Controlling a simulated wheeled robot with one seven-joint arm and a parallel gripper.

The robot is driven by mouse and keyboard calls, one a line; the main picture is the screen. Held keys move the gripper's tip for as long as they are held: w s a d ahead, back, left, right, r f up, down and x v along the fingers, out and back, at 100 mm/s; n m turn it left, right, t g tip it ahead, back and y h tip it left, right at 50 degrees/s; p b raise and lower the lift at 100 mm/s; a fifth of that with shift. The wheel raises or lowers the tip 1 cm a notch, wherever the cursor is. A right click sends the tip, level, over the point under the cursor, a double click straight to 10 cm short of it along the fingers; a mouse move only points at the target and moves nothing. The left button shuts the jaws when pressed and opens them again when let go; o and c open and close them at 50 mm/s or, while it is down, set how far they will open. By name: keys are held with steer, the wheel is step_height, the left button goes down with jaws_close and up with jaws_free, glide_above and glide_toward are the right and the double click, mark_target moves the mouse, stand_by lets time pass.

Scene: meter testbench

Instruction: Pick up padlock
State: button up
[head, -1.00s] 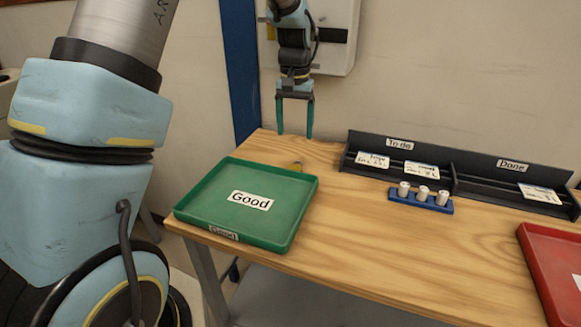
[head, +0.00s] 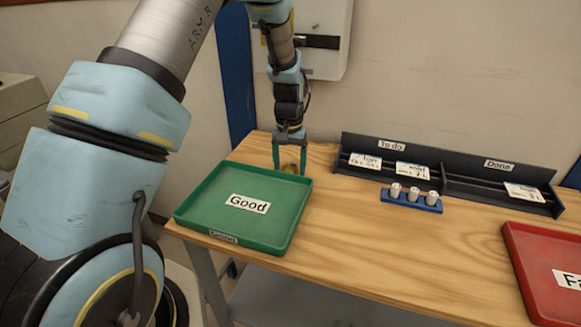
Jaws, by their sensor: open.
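A small brass-coloured padlock (head: 290,168) lies on the wooden table just behind the far right corner of the green tray, partly hidden by the tray's rim and my gripper. My gripper (head: 289,168) points down over it. Its two green fingers are open, one on each side of the padlock in the picture. I cannot tell whether either finger touches it.
The green "Good" tray (head: 207,229) stands close in front of my gripper. A blue holder (head: 411,200) with white cylinders and a black card rack (head: 460,169) are to the right. A red tray (head: 535,300) lies at the right edge. The middle of the wooden table (head: 365,240) is clear.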

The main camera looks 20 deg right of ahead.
steer(key=shift+f, duration=0.25)
jaws_close()
stand_by(0.5)
